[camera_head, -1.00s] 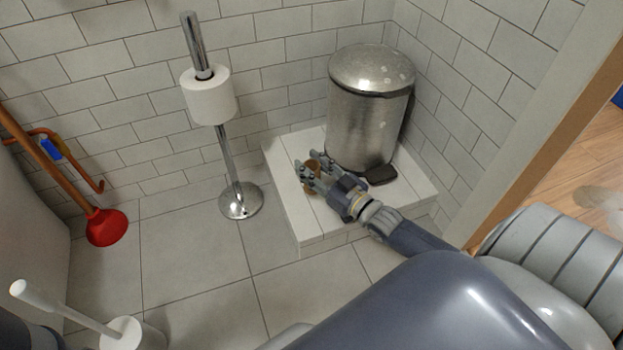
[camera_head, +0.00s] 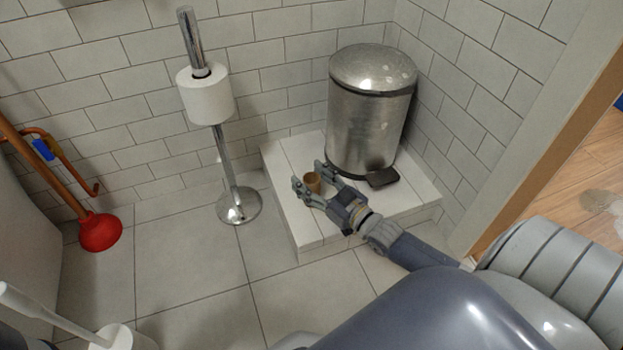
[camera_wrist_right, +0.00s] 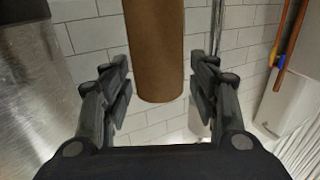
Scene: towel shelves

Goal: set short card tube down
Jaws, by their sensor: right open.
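The short card tube (camera_head: 313,182) is brown and stands upright on the white tiled ledge (camera_head: 285,158), left of the metal bin. My right gripper (camera_head: 308,183) is open, with its fingers on either side of the tube. In the right wrist view the tube (camera_wrist_right: 156,50) shows between the spread fingers (camera_wrist_right: 160,88), with a visible gap on each side. The tube's far end is cut off by the edge of that view. My left gripper is not in view.
A metal pedal bin (camera_head: 368,110) stands on the ledge close behind my right gripper. A chrome stand with a toilet roll (camera_head: 207,97) is to the left. A red plunger (camera_head: 100,231) and a toilet brush (camera_head: 60,315) are farther left. The floor between is clear.

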